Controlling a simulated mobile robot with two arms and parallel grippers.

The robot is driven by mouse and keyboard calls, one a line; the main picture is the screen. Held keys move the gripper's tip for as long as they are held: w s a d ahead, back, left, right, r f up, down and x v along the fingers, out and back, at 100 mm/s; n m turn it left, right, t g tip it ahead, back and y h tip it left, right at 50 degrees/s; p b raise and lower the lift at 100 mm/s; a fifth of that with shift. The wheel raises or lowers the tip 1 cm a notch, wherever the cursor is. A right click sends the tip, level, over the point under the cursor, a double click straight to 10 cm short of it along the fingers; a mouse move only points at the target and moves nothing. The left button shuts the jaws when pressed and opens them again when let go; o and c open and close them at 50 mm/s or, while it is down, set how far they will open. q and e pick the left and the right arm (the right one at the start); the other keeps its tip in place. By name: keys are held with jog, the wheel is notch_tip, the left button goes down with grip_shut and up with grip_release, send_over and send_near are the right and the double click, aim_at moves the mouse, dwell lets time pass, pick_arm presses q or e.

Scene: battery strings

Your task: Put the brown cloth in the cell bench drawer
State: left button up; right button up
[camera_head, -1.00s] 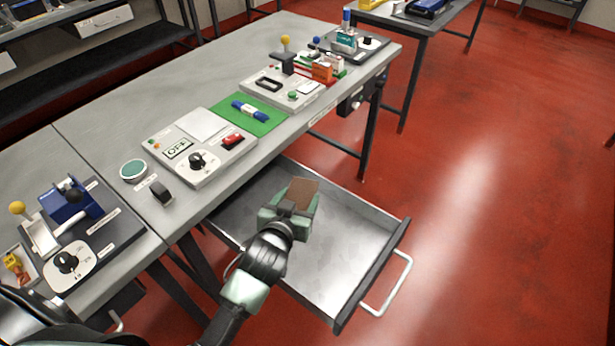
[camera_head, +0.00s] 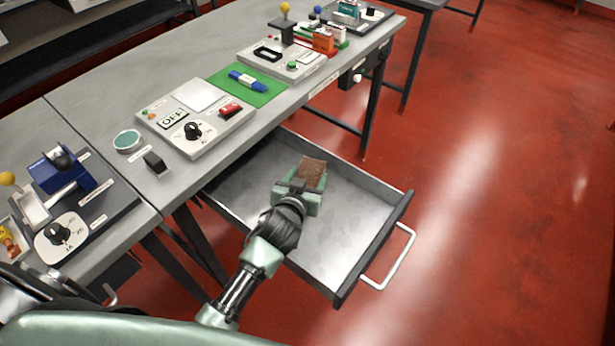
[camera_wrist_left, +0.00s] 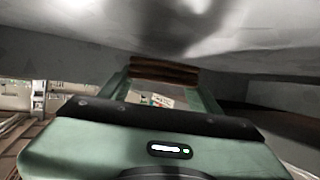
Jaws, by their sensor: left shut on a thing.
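The brown cloth (camera_head: 313,171) is a small folded piece held at the tips of my left gripper (camera_head: 303,183). It also shows as a brown band between the fingers in the left wrist view (camera_wrist_left: 164,72). My left gripper is shut on the cloth and is over the open drawer (camera_head: 345,228) of the bench. I cannot tell whether the cloth touches the drawer floor. The drawer is pulled out, grey metal inside, and looks otherwise empty. My right gripper is not in view.
The bench top (camera_head: 95,100) above the drawer carries a panel with a dial (camera_head: 193,130), a green mat (camera_head: 248,85) with a blue item, and a blue device (camera_head: 62,170) at left. The drawer's handle (camera_head: 390,262) sticks out over clear red floor.

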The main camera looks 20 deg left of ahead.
pick_arm(q)
jog(key=shift+f, duration=0.5)
jog(key=shift+f+b, duration=0.6)
jog(key=shift+b, duration=0.05)
jog(key=o, duration=1.6)
jog(key=shift+c, duration=0.2)
jog(key=shift+r, duration=0.1)
